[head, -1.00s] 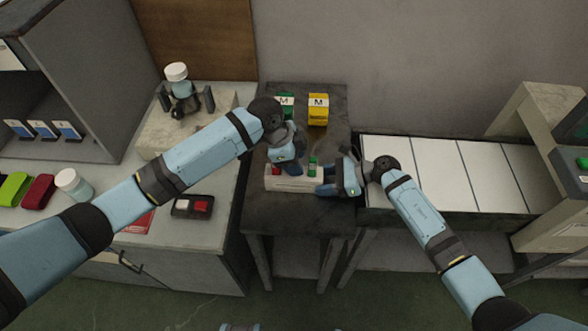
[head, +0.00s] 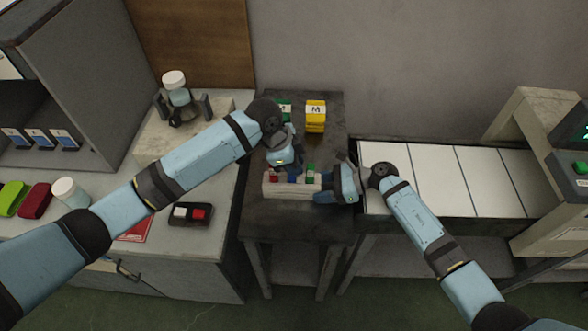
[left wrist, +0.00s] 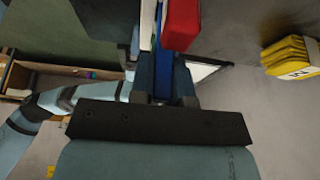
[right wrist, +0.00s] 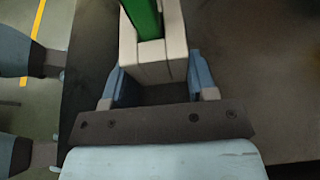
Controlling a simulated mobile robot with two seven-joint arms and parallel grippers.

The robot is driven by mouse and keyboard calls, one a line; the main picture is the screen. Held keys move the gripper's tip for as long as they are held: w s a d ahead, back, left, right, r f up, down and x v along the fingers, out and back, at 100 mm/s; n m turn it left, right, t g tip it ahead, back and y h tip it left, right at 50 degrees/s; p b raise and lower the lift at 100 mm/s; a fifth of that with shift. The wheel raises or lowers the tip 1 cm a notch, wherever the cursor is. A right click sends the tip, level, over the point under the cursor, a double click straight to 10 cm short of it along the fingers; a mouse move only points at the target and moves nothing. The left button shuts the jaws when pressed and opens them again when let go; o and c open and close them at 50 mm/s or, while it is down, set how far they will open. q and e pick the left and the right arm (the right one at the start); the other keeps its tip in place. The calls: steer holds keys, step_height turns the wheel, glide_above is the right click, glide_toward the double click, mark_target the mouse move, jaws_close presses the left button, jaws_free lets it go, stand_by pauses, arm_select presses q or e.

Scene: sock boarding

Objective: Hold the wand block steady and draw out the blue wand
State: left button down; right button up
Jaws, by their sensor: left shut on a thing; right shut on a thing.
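The pale wand block (head: 288,189) sits on the dark table, with a red wand (head: 273,177) at its left and a green wand (head: 311,171) at its right. The blue wand (head: 291,178) shows between them. My left gripper (left wrist: 163,68) is shut on the blue wand (left wrist: 162,82) above the block; the red wand (left wrist: 181,24) is close beside it. I cannot tell how deep the blue wand sits in the block. My right gripper (right wrist: 157,78) is shut on the block's right end (right wrist: 153,60), close to the green wand (right wrist: 144,18).
A conveyor (head: 430,180) lies to the right. A counter with a jar (head: 70,191) and a switch box (head: 191,213) is left. The table's front is clear.

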arm_select(q)
step_height(320, 180, up, 8)
steer(key=shift+f, duration=0.15)
arm_select(e)
steer(key=o, duration=1.1)
steer(key=shift+d, duration=0.1)
steer(key=v, duration=1.2)
arm_select(q)
steer(key=shift+s, duration=0.1)
arm_select(e)
steer(key=shift+s, duration=0.1)
